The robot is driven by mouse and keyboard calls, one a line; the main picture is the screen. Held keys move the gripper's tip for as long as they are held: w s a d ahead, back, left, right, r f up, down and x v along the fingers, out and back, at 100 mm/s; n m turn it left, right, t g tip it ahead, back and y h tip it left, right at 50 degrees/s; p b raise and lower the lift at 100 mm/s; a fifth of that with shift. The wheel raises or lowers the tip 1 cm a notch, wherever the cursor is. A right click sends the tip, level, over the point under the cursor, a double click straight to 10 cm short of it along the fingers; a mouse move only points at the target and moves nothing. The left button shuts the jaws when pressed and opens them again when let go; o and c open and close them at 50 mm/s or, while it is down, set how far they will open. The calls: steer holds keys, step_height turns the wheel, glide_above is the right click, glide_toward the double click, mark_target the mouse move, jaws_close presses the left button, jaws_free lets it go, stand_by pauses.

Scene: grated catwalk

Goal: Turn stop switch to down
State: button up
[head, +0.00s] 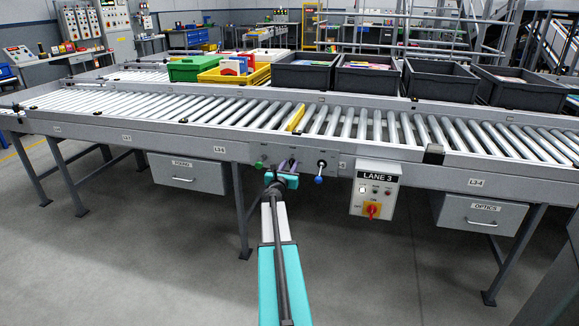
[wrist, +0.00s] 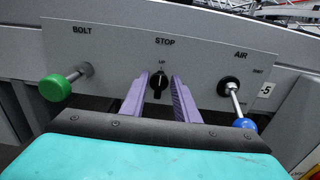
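The stop switch (wrist: 158,85) is a small black rotary knob on the grey panel under the label STOP. Its light pointer mark faces up, towards the small UP label. In the wrist view my gripper (wrist: 159,80) has its two purple fingers apart, one on each side of the knob, with a gap visible on both sides. I cannot tell how deep the fingertips reach around it. In the head view my gripper (head: 283,166) is at the conveyor's front panel and hides the switch. The lower part of the dial shows only partly between the fingers.
A green BOLT knob (wrist: 56,88) sticks out left of the switch. An AIR lever with a blue ball (wrist: 244,124) hangs to the right. A LANE 3 box (head: 360,187) with a red-and-yellow switch is further right. The roller conveyor (head: 225,108) runs above.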

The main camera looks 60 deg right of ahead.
jaws_close()
steer(key=shift+s+f+m+b, duration=0.1)
steer(key=shift+m+b, duration=0.3)
steer(key=shift+b, duration=0.3)
steer(key=m+b, duration=0.2)
steer(key=b, duration=0.1)
steer(key=shift+s+f, duration=0.1)
steer(key=shift+f, duration=0.05)
steer(key=m+b, duration=0.5)
steer(key=b, duration=0.1)
steer(key=m+b, duration=0.5)
steer(key=b, duration=0.1)
steer(key=s+m+b, duration=0.1)
steer(key=m+b, duration=0.4)
steer(key=b, duration=0.1)
steer(key=shift+d+f, duration=0.15)
steer(key=shift+f, duration=0.25)
steer(key=shift+m, duration=0.3)
